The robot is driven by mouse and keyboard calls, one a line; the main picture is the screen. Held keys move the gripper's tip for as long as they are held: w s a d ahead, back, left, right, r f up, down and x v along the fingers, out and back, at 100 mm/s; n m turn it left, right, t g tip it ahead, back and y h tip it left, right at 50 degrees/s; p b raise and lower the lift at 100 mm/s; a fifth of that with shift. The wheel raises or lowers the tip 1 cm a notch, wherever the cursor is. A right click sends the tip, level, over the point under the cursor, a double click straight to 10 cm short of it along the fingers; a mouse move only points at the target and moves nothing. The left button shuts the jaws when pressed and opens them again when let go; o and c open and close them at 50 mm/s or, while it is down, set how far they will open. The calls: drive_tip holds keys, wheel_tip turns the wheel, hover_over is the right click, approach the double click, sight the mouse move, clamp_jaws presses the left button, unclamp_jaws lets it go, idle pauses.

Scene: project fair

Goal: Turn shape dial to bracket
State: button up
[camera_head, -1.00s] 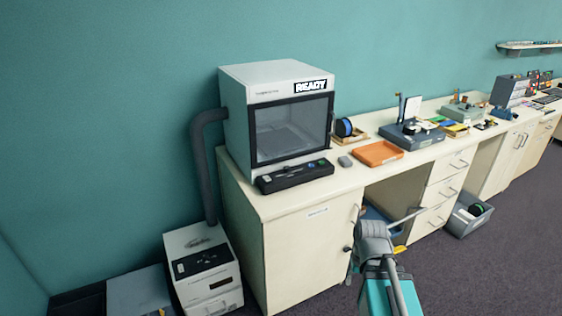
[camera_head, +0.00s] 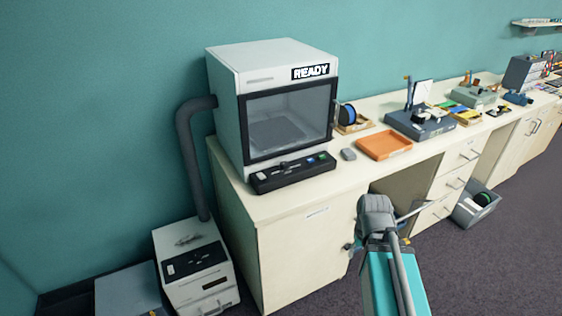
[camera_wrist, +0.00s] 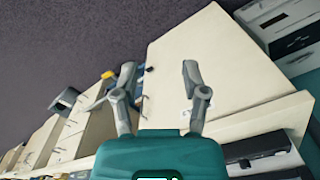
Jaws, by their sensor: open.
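The white printer-like machine (camera_head: 222,110) stands on the bench with a "READY" sign on its upper front and a dark window. A black control panel (camera_head: 292,174) with a small knob and blue and green buttons lies along its front base; the dial's setting is too small to read. The panel also shows at the lower right of the wrist view (camera_wrist: 262,146). My arm reaches up at the lower middle of the head view, in front of the bench and away from the panel. My gripper (camera_wrist: 158,82) is open and empty in the wrist view, its two fingers spread.
An orange tray (camera_head: 384,145) and a small grey object (camera_head: 348,154) lie on the bench right of the machine. A blue spool (camera_head: 347,114) stands behind. A white floor unit (camera_head: 195,272) connects by a dark hose (camera_head: 187,150). A grey bin (camera_head: 477,206) stands on the floor.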

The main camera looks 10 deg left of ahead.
drive_tip(key=shift+d, duration=0.1)
drive_tip(key=shift+o, duration=1.7)
drive_tip(key=shift+w+r, duration=0.15)
drive_tip(key=shift+w, duration=0.15)
drive_tip(key=w+a+r+t+p, duration=0.1)
drive_tip(key=w+a+r+p, duration=0.2)
drive_tip(key=w+a, duration=0.5)
drive_tip(key=w+a+r+n+t+p, duration=0.1)
drive_tip(key=w+a+r+p, duration=0.3)
drive_tip(key=w+a, duration=0.5)
drive_tip(key=w+a+r+n+t+p, duration=0.1)
drive_tip(key=w+a+r+p, duration=0.3)
drive_tip(key=w, duration=1.5)
drive_tip(key=a+r+t, duration=0.1)
drive_tip(key=a, duration=0.3)
drive_tip(key=shift+a+t+y, duration=0.2)
drive_tip(key=shift+t+y, duration=0.1)
drive_tip(key=shift+y, duration=0.1)
drive_tip(key=shift+f, duration=0.1)
